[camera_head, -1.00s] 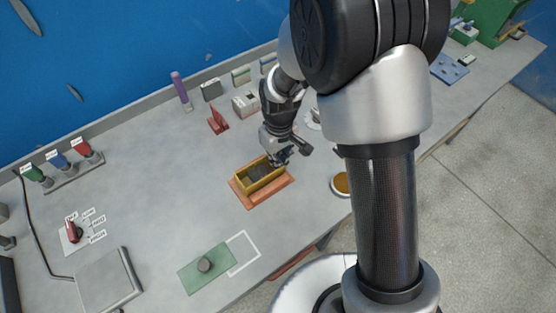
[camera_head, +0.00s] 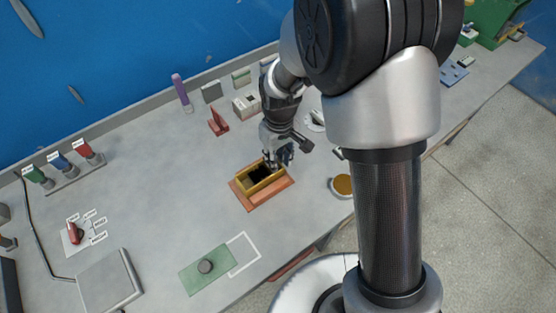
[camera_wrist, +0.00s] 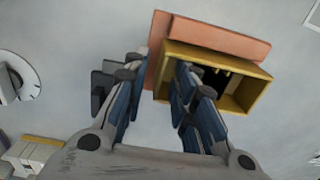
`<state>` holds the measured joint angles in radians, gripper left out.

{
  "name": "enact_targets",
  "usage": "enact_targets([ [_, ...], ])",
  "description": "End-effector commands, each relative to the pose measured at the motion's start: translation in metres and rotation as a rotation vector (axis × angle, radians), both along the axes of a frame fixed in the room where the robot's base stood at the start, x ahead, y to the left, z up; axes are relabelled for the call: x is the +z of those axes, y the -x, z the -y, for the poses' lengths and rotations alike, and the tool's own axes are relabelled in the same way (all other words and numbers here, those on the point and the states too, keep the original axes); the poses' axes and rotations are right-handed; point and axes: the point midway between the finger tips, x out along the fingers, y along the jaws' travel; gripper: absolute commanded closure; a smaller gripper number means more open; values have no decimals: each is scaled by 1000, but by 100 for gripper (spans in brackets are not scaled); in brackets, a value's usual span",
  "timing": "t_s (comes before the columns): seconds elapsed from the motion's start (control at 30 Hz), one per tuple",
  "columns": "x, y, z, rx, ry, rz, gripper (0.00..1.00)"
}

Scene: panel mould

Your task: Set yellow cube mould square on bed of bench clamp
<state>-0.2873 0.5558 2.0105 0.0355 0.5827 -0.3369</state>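The yellow mould (camera_head: 250,189) is an open box with a dark inside, lying on an orange-brown board (camera_head: 270,201) on the bench. In the wrist view the mould (camera_wrist: 253,92) shows at upper right, on the board (camera_wrist: 215,34). My gripper (camera_head: 277,163) is at the mould's far right end. In the wrist view its fingers (camera_wrist: 158,78) are apart: one is outside the mould's near end, the other overlaps its opening. I cannot tell whether either touches. I cannot surely identify the bench clamp; a grey-white block device (camera_head: 246,105) stands behind.
A red wedge-shaped piece (camera_head: 218,122) and a purple bottle (camera_head: 180,90) stand towards the back. A round amber dish (camera_head: 342,185) is right of the board. A green mat (camera_head: 206,268) with a round knob lies in front. Bare bench lies left of the mould.

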Motion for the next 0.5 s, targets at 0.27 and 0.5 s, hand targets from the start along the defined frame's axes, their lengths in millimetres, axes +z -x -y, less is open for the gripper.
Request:
enact_targets([
  [0.27,66,-2,1,0,-1,5,75],
  [0.5,96,-2,2,-1,-1,3,75],
])
